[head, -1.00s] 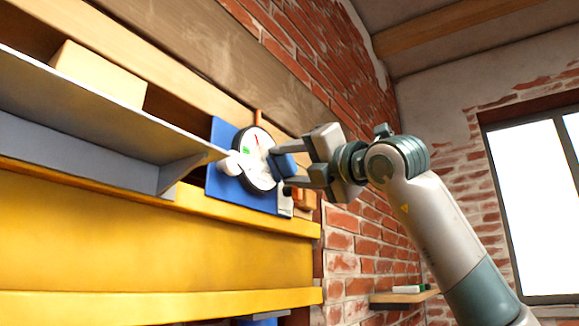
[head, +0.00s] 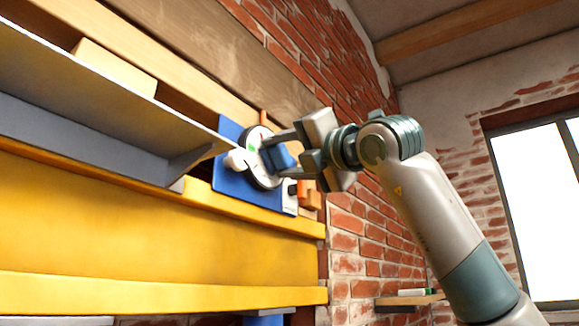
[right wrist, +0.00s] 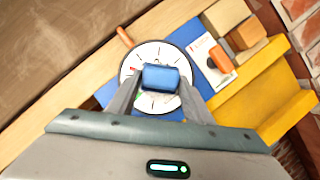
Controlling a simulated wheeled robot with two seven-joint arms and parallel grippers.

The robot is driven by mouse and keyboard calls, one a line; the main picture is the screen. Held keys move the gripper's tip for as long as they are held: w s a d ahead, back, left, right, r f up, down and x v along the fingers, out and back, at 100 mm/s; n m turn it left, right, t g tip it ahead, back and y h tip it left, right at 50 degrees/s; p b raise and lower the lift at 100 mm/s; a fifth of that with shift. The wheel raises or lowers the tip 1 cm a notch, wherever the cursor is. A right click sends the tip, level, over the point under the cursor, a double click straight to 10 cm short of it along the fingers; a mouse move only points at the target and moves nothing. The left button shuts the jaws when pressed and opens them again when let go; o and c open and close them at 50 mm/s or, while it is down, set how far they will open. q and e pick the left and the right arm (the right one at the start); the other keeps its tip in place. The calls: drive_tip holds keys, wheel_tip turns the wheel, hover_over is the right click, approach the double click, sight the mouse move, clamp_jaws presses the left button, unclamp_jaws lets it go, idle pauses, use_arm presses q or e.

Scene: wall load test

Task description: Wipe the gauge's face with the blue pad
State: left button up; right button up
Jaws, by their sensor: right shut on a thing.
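The gauge (head: 251,139) is a round white dial with a dark rim, mounted on a blue board (head: 230,180) on the wall. In the right wrist view the gauge's face (right wrist: 150,53) shows black tick marks, with a bit of red at its left. My right gripper (head: 283,155) is shut on the blue pad (head: 280,157) in front of the face. The pad (right wrist: 161,78) covers the middle of the dial in the right wrist view. I cannot tell whether the pad touches the face. My left gripper is not in view.
A grey shelf (head: 90,95) with a bracket ends just left of the gauge. Yellow beams (head: 150,215) run below it. A white card (right wrist: 211,62) and an orange block (right wrist: 221,59) sit beside the gauge. A small wall shelf (head: 408,299) is at lower right.

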sight(262, 148)
drive_tip(key=shift+s+a+f, duration=0.1)
drive_tip(key=shift+s+a, duration=0.1)
drive_tip(key=shift+s, duration=0.05)
drive_tip(key=shift+s+a+f+b, duration=0.1)
drive_tip(key=shift+s+a+b, duration=0.5)
drive_tip(key=shift+s+b, duration=0.3)
drive_tip(key=shift+s+a+b, duration=0.55)
drive_tip(key=shift+s, duration=0.15)
drive_tip(key=shift+r, duration=0.3)
drive_tip(key=shift+r, duration=0.2)
drive_tip(key=shift+w+d, duration=0.1)
drive_tip(key=shift+w+d, duration=0.2)
drive_tip(key=shift+w, duration=0.1)
drive_tip(key=shift+w+d+p, duration=0.2)
drive_tip(key=shift+w+d, duration=0.3)
drive_tip(key=shift+w, duration=0.15)
drive_tip(key=shift+w+d+p, duration=0.2)
drive_tip(key=shift+w+d, duration=0.25)
drive_tip(key=shift+w, duration=0.2)
